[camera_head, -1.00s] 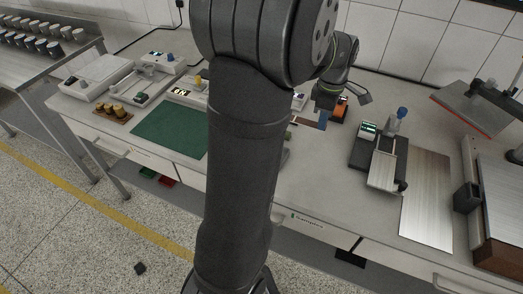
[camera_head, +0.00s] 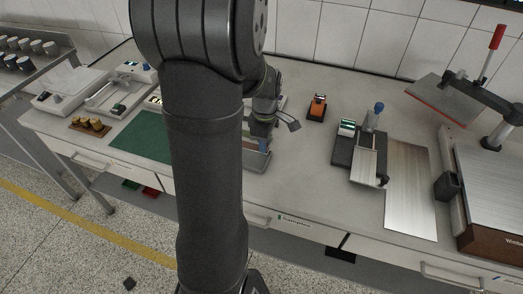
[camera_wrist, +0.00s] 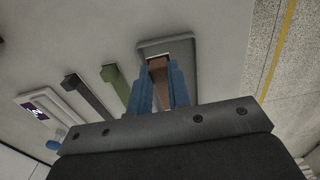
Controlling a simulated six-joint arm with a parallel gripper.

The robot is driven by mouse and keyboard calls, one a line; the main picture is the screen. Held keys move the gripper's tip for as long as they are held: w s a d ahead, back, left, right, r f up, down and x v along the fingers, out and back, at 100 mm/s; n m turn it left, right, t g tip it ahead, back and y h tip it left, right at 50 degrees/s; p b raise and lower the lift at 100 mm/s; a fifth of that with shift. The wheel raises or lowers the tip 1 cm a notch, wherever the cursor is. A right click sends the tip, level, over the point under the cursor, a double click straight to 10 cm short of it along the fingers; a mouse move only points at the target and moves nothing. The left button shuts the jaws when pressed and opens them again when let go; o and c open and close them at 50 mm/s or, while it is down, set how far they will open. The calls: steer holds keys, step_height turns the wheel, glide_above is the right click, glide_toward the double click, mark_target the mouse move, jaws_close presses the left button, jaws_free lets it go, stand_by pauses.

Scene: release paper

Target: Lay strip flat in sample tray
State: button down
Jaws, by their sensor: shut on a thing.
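My gripper (camera_wrist: 159,85) is shut on a reddish-brown strip (camera_wrist: 158,68), which shows between its two blue fingers in the wrist view. The grey sample tray (camera_wrist: 187,43) lies below and beyond the fingertips, and the strip is over its left part. Whether the strip touches the tray floor, I cannot tell. In the head view, my gripper is low over the tray (camera_head: 258,162), partly hidden behind my arm.
Beside the tray in the wrist view lie a green bar (camera_wrist: 114,82) and a dark bar (camera_wrist: 85,95). In the head view, an orange-topped device (camera_head: 317,106) and a dark apparatus (camera_head: 358,152) stand to the right. A green mat (camera_head: 142,137) lies left.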

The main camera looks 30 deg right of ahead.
mark_target(262, 159)
steer(key=shift+w+a+f, duration=0.2)
steer(key=shift+w+f, duration=0.15)
steer(key=shift+w, duration=0.1)
steer(key=shift+f, duration=1.9)
steer(key=shift+f, duration=0.2)
steer(key=c, duration=1.6)
jaws_free()
step_height(262, 159, up, 12)
steer(key=shift+r, duration=0.25)
steer(key=shift+f, duration=0.15)
